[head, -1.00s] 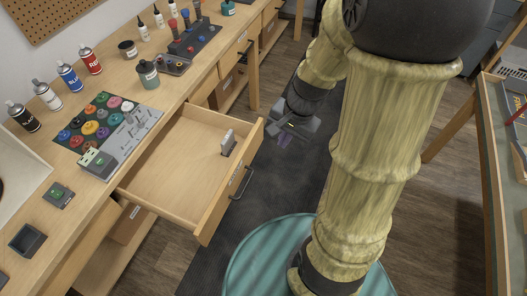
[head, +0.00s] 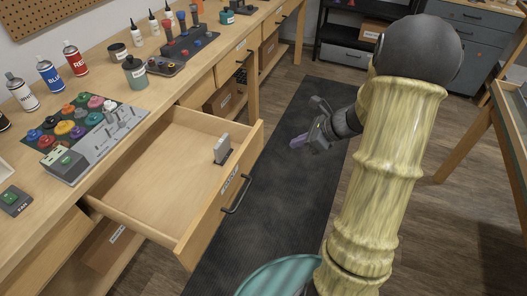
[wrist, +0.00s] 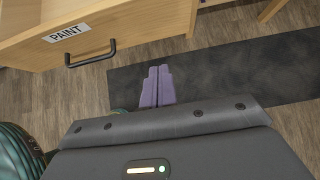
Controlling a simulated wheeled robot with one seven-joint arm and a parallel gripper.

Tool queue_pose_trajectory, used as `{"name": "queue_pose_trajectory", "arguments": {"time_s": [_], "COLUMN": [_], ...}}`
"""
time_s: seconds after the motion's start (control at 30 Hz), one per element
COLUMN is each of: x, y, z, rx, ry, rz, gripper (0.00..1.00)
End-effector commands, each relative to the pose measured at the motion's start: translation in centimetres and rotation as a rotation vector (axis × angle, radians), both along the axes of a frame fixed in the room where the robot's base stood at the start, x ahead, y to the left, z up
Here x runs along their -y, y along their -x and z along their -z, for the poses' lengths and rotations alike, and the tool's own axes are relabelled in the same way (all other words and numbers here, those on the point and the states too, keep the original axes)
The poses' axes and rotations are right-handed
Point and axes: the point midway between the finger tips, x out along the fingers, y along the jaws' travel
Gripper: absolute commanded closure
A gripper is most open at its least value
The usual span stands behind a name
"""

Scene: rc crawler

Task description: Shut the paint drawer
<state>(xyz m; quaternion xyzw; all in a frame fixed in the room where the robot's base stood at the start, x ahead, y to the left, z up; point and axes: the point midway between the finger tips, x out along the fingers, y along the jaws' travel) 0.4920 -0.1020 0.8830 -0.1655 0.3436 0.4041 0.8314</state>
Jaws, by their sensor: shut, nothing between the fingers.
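The paint drawer (head: 150,185) is pulled well out from the wooden workbench in the head view. Its front with the dark bar handle (head: 236,194) faces right. A small grey object (head: 222,149) stands inside near the front. In the wrist view the drawer front (wrist: 130,28) shows at the upper left, with a PAINT label (wrist: 67,33) and the handle (wrist: 90,54). My gripper (head: 298,141) is in front of the drawer, to the right of it and apart from it. Its purple fingers (wrist: 157,84) are together and empty in the wrist view.
The workbench top (head: 105,193) holds spray cans, bottles, and a board of coloured paint pots (head: 72,128). A dark mat (head: 270,190) covers the floor before the drawer. Another table (head: 510,125) stands at the right.

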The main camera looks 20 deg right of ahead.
Motion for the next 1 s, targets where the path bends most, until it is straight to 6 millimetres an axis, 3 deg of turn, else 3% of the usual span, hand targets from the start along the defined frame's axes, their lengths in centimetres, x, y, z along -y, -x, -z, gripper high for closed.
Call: {"name": "queue_pose_trajectory", "arguments": {"time_s": [0.37,0.87,1.0], "x": [-0.9,-5.7,-7.5], "y": [-0.6,-4.2,-5.6], "z": [1.1,7.2,7.0], "rx": [-0.001,-0.002,0.000], "ry": [0.002,0.002,0.004], "rz": [-0.006,-0.007,-0.008], "gripper": [1.00,1.00,1.00]}}
